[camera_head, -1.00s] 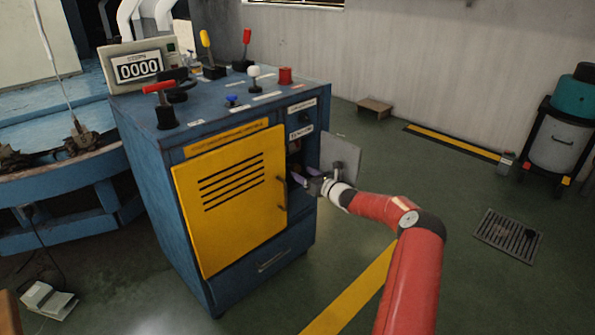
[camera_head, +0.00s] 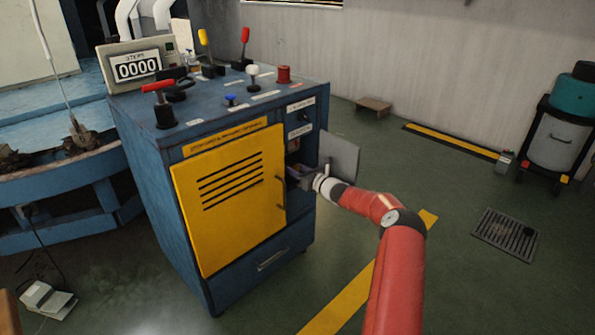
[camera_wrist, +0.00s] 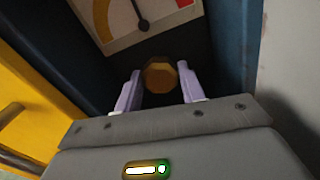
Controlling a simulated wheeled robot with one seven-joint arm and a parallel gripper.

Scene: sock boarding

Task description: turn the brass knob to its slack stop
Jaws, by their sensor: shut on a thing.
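The brass knob (camera_wrist: 160,75) is a round, faceted knob in a dark recess, seen nearly end-on in the wrist view. My gripper (camera_wrist: 160,88) has its two pale lilac fingers on either side of the knob and is shut on it. A white dial (camera_wrist: 140,18) with a yellow and red band and a black needle sits just above the knob; its top is cut off. In the head view my gripper (camera_head: 300,177) reaches into the small side opening of the blue cabinet (camera_head: 145,195), and the knob is hidden there.
A grey hinged flap (camera_head: 340,158) stands open right beside my wrist. The yellow louvred door (camera_head: 230,200) is shut, with its handle left of the opening. Levers and a display reading 0000 (camera_head: 138,67) are on the cabinet top.

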